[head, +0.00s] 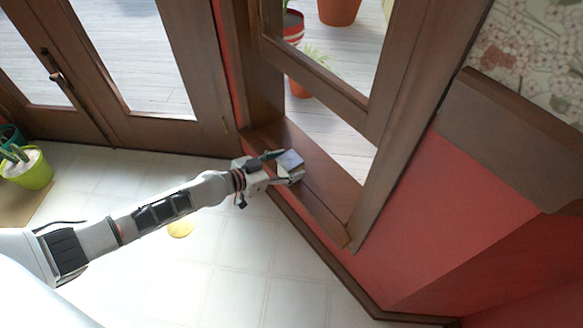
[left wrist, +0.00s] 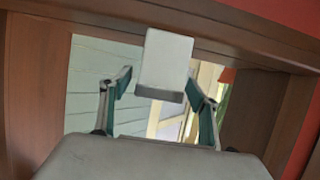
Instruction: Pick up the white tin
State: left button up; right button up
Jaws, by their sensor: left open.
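The white tin (head: 290,160) is a small pale box at the wooden window ledge in the head view. In the left wrist view the tin (left wrist: 168,60) shows as a light grey-white block with a darker near end, at the upper middle. My left gripper (head: 279,172) is at the tin, reaching in from the left. In the left wrist view my open left gripper (left wrist: 160,84) has one finger on each side of the tin's near end. I cannot tell whether either finger touches it. My right gripper is in neither view.
The wooden window frame (head: 325,85) rises close behind the gripper. A red wall (head: 440,205) slopes away to the right. A green pot with a plant (head: 28,172) stands at the far left. The pale tiled floor (head: 230,270) is mostly clear, with a yellow round thing (head: 180,229) below my arm.

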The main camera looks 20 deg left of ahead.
pick_arm(q)
jog(key=shift+w+d+f, duration=0.3)
jog(key=shift+w+f, duration=0.1)
jog(key=shift+w, duration=0.1)
jog(key=shift+r, duration=0.15)
jog(key=c, duration=1.4)
jog(key=shift+w, duration=0.1)
jog(key=shift+r, duration=0.1)
